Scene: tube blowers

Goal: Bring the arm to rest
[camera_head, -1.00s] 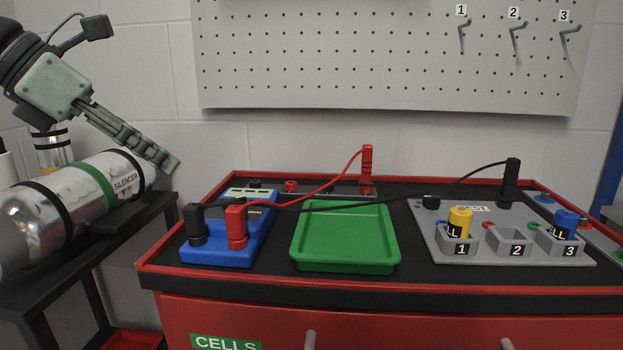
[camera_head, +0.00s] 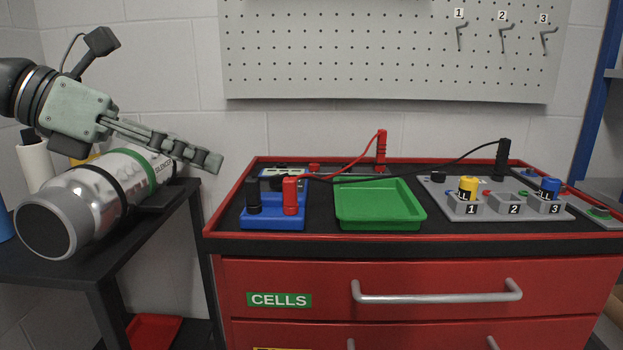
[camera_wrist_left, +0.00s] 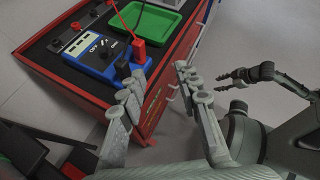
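My left gripper (camera_head: 207,162) reaches in from the left in the head view. It hangs in the air between the silencer cylinder and the red cabinet's left end, holding nothing. In the left wrist view its two fingers (camera_wrist_left: 160,80) are spread apart with nothing between them. Part of my right arm and its gripper (camera_wrist_left: 250,75) show at the right of the left wrist view. My right arm is not in the head view.
A silver silencer cylinder (camera_head: 87,200) lies on a dark side stand (camera_head: 60,266). The red cabinet (camera_head: 300,272) carries a blue meter (camera_head: 272,222) with leads, a green tray (camera_head: 380,222) and a grey cell holder (camera_head: 512,213). A pegboard (camera_head: 390,50) hangs behind.

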